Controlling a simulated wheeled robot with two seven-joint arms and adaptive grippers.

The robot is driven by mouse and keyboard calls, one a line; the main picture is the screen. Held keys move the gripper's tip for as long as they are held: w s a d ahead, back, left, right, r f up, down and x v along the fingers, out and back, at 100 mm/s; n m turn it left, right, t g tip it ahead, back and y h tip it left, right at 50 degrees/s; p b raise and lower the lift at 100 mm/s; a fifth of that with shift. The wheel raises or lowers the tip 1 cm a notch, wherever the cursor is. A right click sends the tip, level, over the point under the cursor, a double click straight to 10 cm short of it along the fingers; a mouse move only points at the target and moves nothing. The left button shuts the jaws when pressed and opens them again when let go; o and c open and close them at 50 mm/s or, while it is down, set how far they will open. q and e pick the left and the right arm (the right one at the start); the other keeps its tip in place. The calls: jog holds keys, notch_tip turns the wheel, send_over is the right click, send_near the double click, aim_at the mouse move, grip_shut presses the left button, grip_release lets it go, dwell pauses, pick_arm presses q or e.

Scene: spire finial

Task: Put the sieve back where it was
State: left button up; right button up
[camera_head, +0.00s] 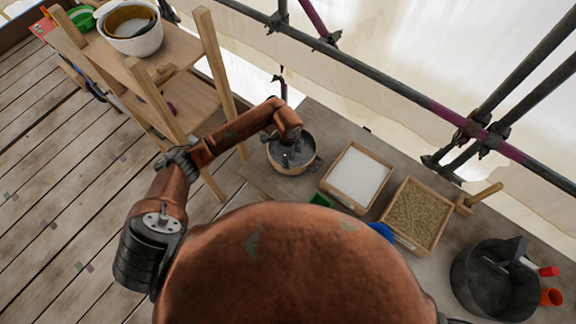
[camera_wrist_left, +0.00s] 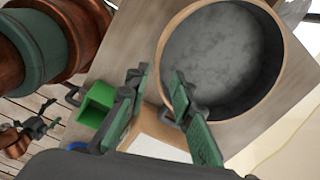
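A round, wood-rimmed vessel with a grey inside (camera_head: 275,165) stands on the plank table in the head view; it fills the upper right of the left wrist view (camera_wrist_left: 225,55). I cannot tell surely whether it is the sieve. On the wooden shelf a brown ring (camera_head: 130,14) sits in a white bowl (camera_head: 137,40) and might be the sieve instead. My left gripper (camera_wrist_left: 160,80) is open, its fingers apart on either side of the near rim of the grey vessel. In the head view it is over this vessel and partly hidden by my arm.
On the table are a tray of white material (camera_head: 358,175), a tray of tan grains (camera_head: 416,215), a black bucket (camera_head: 482,285) and a small green box (camera_wrist_left: 97,103). The wooden shelf (camera_head: 185,100) stands left of the table. Scaffold poles (camera_head: 390,92) run behind it.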

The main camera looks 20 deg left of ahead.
pick_arm(q)
notch_tip(320, 180, up, 7)
jog(key=shift+f+b, duration=0.2)
jog(key=shift+b, duration=0.15)
dwell(0.3)
